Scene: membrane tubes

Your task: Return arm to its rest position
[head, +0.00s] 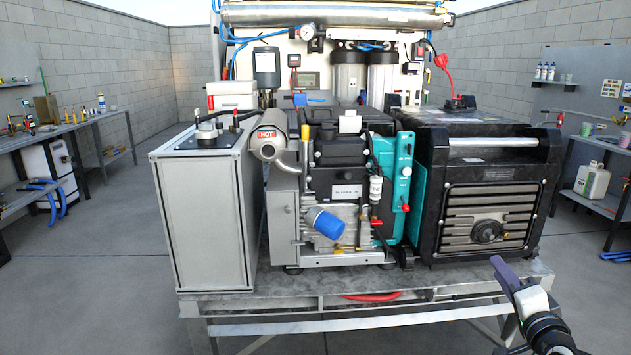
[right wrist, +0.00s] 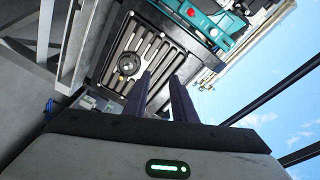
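My right gripper (head: 507,276) is at the lower right of the head view, in front of the bench's right front corner and below the black generator. In the right wrist view its two dark fingers (right wrist: 160,82) stand apart with nothing between them. It is clear of the machines as far as I can see. My left gripper and arm are not in view. The silver membrane tubes (head: 335,16) lie horizontally at the top of the rig in the head view.
The metal bench (head: 250,309) carries a grey cabinet (head: 200,215), an engine with a blue filter (head: 325,223), and the black generator (head: 487,190). The generator's grille also shows in the right wrist view (right wrist: 148,60). Side workbenches stand left and right, with open floor between.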

